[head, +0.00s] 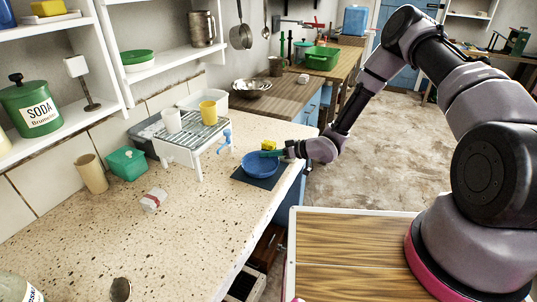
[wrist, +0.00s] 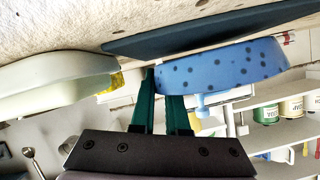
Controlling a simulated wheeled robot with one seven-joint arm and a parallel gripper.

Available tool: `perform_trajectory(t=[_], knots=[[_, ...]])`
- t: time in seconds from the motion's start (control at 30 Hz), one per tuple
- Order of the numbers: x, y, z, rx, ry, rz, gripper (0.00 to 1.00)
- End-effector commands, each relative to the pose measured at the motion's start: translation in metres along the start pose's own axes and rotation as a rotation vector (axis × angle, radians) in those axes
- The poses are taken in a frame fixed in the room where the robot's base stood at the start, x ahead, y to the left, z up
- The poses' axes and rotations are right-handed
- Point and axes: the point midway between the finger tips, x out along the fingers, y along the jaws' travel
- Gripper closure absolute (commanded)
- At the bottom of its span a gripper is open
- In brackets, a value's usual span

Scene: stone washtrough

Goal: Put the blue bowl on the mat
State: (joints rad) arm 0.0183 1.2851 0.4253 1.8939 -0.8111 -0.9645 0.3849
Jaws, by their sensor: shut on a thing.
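The blue bowl (head: 259,166) stands upright over the dark mat (head: 243,177) near the counter's front edge. In the wrist view, which appears upside down, the dotted blue bowl (wrist: 225,65) is right against or very close to the mat (wrist: 200,27); I cannot tell whether they touch. My gripper (head: 286,153) is at the bowl's right rim. Its green fingers (wrist: 162,90) are shut on the bowl's wall, one on each side. The mat shows around the bowl's near side; its middle is hidden.
A metal rack (head: 195,135) with a white cup (head: 171,121) and a yellow cup (head: 208,110) stands behind left. A yellow thing (head: 268,145) is close behind the bowl. A pale rounded object (wrist: 60,85) is near my fingers. The counter (head: 190,240) front left is mostly clear.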

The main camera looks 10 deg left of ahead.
Motion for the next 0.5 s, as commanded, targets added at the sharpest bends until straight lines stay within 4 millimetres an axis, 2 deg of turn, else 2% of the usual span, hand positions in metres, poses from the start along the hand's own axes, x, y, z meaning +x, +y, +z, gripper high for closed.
perform_trajectory(t=[0.5], knots=[[0.0037, 0.0030, 0.0082, 0.000, 0.001, 0.000, 1.00]])
